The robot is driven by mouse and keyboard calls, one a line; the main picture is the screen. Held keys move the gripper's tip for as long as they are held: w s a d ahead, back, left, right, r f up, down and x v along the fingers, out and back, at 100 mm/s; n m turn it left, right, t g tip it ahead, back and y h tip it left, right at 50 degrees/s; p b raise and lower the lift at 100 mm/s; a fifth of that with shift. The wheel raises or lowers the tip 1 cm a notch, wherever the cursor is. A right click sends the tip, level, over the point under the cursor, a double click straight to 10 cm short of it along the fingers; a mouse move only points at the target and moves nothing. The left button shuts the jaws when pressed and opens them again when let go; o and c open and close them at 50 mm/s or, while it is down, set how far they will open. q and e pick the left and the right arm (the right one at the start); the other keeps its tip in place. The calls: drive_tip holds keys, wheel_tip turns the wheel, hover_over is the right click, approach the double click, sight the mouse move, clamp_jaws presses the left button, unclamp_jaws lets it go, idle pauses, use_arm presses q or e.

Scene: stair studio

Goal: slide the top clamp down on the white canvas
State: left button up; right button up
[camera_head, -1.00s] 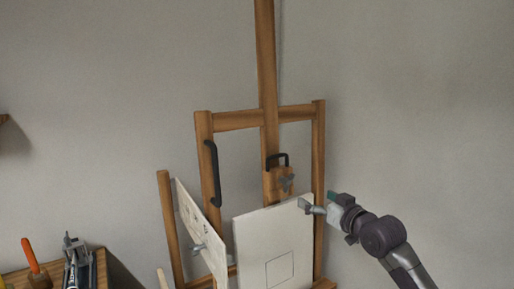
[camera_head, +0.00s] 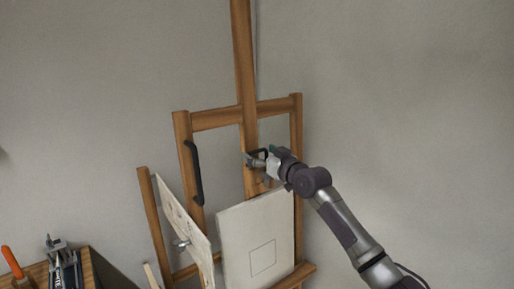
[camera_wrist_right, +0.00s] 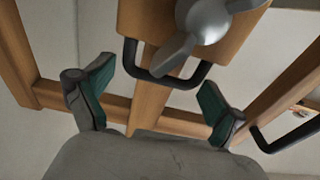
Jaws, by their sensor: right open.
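The white canvas (camera_head: 270,218) stands on the easel's lower ledge, with a small square drawn on it. The top clamp (camera_head: 253,184) is a wooden block on the easel's central mast, above the canvas's top edge and partly hidden by my right gripper (camera_head: 253,158). In the right wrist view the clamp block (camera_wrist_right: 150,20) carries a grey wing knob (camera_wrist_right: 213,20) and a black handle (camera_wrist_right: 190,82). My right gripper (camera_wrist_right: 155,84) is open there, its green-padded fingers on either side of the handle, with gaps visible. My left gripper is not in view.
The easel mast (camera_head: 243,60) rises above the clamp. A black handle (camera_head: 194,172) is on the easel's left post. A second panel (camera_head: 184,215) leans at the left. A bench with tools (camera_head: 62,265) is at lower left. The wall side at right is clear.

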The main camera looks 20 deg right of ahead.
sight(262, 169)
drive_tip(key=shift+w+a, duration=0.2)
drive_tip(key=shift+w, duration=0.45)
drive_tip(key=shift+s, duration=0.1)
drive_tip(key=c, duration=1.4)
drive_tip(key=f+b, duration=0.3)
drive_tip(key=f, duration=0.2)
drive_tip(key=shift+s+d+b, duration=0.1)
drive_tip(key=shift+s+b, duration=0.1)
drive_tip(key=shift+b, duration=0.2)
drive_tip(key=shift+r, duration=0.2)
drive_tip(key=o, duration=1.4)
